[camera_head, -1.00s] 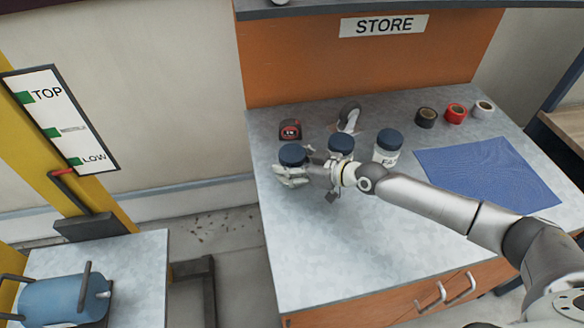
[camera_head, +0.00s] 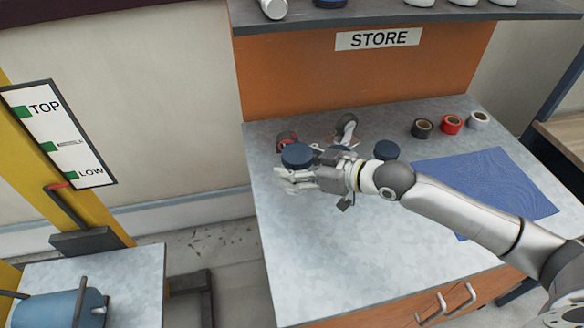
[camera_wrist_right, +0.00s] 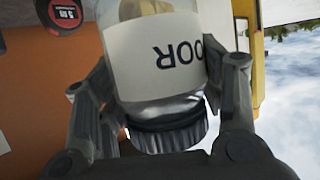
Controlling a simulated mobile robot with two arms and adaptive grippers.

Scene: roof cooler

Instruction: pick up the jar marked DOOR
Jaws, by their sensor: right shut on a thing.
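My right gripper (camera_head: 292,176) is shut on a jar with a dark blue lid (camera_head: 297,155), held raised above the metal counter. In the right wrist view the clear jar (camera_wrist_right: 165,110) is between the two fingers, its lid toward the bottom of the picture. Its white label (camera_wrist_right: 155,58) reads "OOR" upside down; the first letter is out of sight. A second blue-lidded jar (camera_head: 386,150) stands behind my arm, and a third is mostly hidden behind the gripper. My left gripper is not in view.
A red and black tape measure (camera_head: 287,139) sits behind the held jar. Several tape rolls (camera_head: 451,124) and a blue mat (camera_head: 485,185) are on the right. The counter's front left (camera_head: 310,260) is clear.

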